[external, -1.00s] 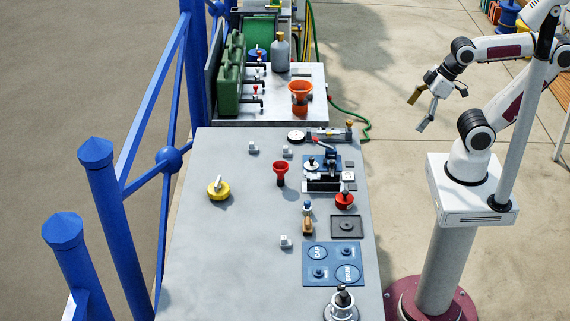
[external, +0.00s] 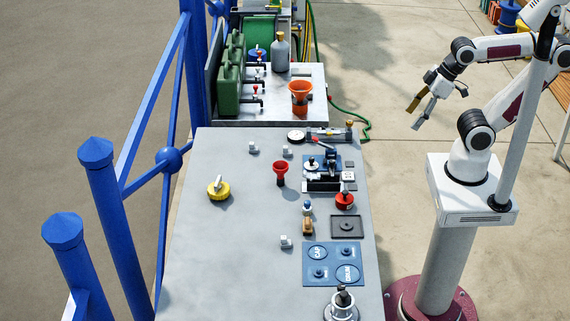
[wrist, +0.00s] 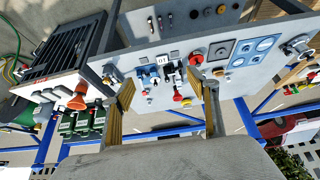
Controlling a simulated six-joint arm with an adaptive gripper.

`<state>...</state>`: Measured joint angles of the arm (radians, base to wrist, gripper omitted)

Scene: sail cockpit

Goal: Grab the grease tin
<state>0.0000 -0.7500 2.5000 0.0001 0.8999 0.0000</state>
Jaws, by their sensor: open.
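No label marks the grease tin, so I cannot tell for certain which item it is. A small round red pot with a dark top (external: 345,200) stands at the right side of the grey worktop, above a dark square tray; it also shows in the wrist view (wrist: 196,58). A round yellow item with a pale knob (external: 218,189) sits alone on the left part of the worktop. My gripper (external: 415,114) is open and empty, in the air to the right of the worktop, apart from everything. In the wrist view its fingers (wrist: 168,92) are spread wide.
Blue railings (external: 108,200) run along the left. Green canisters and an orange funnel (external: 300,92) stand behind.

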